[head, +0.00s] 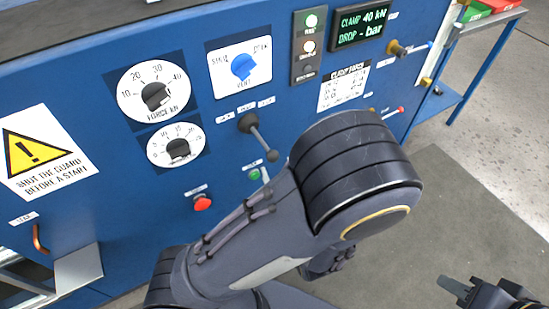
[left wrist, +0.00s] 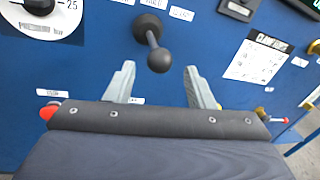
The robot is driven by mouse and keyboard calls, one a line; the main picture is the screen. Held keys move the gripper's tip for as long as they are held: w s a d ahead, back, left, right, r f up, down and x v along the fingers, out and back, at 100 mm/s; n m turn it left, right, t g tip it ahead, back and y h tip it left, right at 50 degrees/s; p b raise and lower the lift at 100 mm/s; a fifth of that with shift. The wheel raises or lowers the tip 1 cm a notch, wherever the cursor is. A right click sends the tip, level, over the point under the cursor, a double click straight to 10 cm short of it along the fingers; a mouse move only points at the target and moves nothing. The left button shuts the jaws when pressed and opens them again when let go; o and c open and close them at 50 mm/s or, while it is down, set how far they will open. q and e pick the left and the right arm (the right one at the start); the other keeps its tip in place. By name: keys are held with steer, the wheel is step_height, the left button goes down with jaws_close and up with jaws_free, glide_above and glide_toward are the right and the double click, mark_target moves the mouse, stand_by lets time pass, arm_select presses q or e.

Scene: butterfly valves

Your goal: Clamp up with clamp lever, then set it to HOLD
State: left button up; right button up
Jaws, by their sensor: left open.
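A dark lever with a round hub and ball knob (head: 260,138) is on the blue panel, pointing down and slightly right; small labels above it are too blurred to read. It also shows in the left wrist view (left wrist: 152,40). My left gripper (left wrist: 159,74) is open, its two pale fingers apart on either side below the ball knob; contact cannot be told. In the head view my arm hides it. The green display (head: 362,25) reads CLAMP 40 kN, DROP - bar. My right gripper (head: 485,293) is at the lower right, partly cut off, away from the panel.
A red button (head: 202,202) and green button (head: 254,174) sit below. A printed chart (head: 343,87) and a brass valve (head: 398,48) are to the right. Grey floor is clear.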

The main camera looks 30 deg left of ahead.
arm_select(q)
steer(key=shift+v, duration=1.4)
